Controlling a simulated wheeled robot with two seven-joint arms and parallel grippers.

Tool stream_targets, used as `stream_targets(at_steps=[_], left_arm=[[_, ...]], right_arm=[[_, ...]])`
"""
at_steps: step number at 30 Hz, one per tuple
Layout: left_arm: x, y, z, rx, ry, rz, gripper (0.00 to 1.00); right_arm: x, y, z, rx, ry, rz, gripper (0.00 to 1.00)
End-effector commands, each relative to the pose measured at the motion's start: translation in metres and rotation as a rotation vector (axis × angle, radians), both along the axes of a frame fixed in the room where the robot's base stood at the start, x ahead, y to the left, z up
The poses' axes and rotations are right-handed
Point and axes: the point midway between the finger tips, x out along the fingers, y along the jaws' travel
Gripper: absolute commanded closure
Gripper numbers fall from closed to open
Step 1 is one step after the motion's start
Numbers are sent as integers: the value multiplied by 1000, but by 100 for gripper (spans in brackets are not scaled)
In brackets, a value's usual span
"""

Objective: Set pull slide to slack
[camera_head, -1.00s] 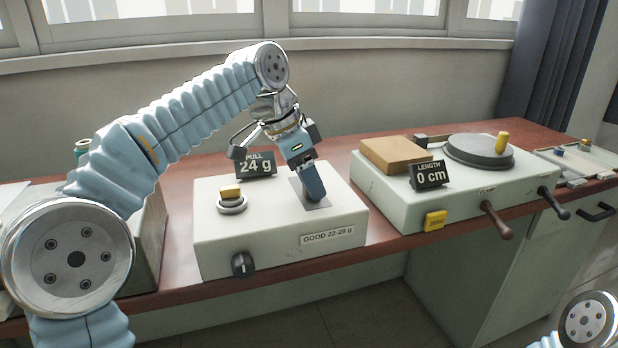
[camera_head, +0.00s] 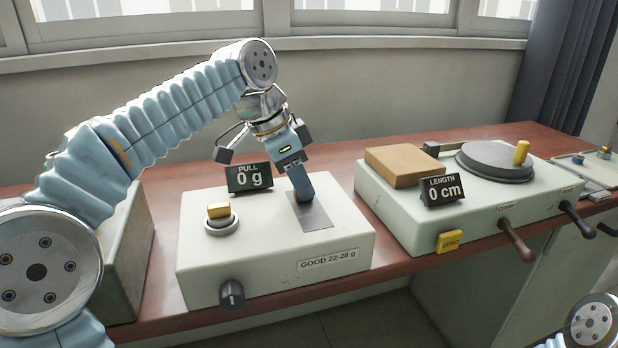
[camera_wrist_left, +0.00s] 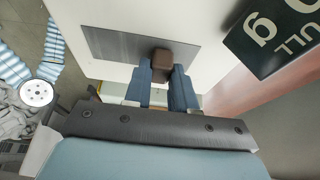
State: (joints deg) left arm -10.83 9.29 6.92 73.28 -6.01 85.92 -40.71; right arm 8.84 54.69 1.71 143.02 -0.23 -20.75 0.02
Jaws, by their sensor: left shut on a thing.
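The pull box (camera_head: 265,262) is a cream box with a label reading "GOOD 22-28 g". Its small sign (camera_head: 249,178) reads "PULL 0 g". The pull slide is a brown knob (camera_wrist_left: 161,62) on a grey plate (camera_wrist_left: 112,44), seen in the left wrist view. My left gripper (camera_head: 304,196) reaches down onto the plate from behind, at its far end. In the left wrist view its two blue fingers (camera_wrist_left: 161,84) are shut on the brown knob. In the head view the fingers hide the knob. Only a round joint of my right arm shows at the lower right; its gripper is out of view.
A yellow button (camera_head: 218,211) and a black dial (camera_head: 231,294) are on the pull box. To the right stands a pale green box (camera_head: 400,225) with a round dark plate (camera_head: 494,162), a "LENGTH 0 cm" sign (camera_head: 441,190), a yellow button and handles. Bare reddish tabletop (camera_head: 165,215) shows around the boxes.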

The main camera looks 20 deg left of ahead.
Motion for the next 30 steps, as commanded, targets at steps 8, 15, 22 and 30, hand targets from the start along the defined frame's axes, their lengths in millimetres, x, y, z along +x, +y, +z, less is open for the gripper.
stream_targets(at_steps=[8, 15, 22, 30], left_arm=[[2, 0, 1, -1, -3, 1, 100], [2, 0, 1, -1, -5, 2, 57], [1, -1, 0, -2, -1, 0, 49], [-2, 4, 16, -2, -2, -1, 49]], right_arm=[[-1, 0, 4, 1, 1, 2, 57], [-1, 0, 4, 1, 1, 2, 57], [-1, 0, 4, 1, 1, 2, 57], [-1, 0, 9, 1, 1, 2, 57]])
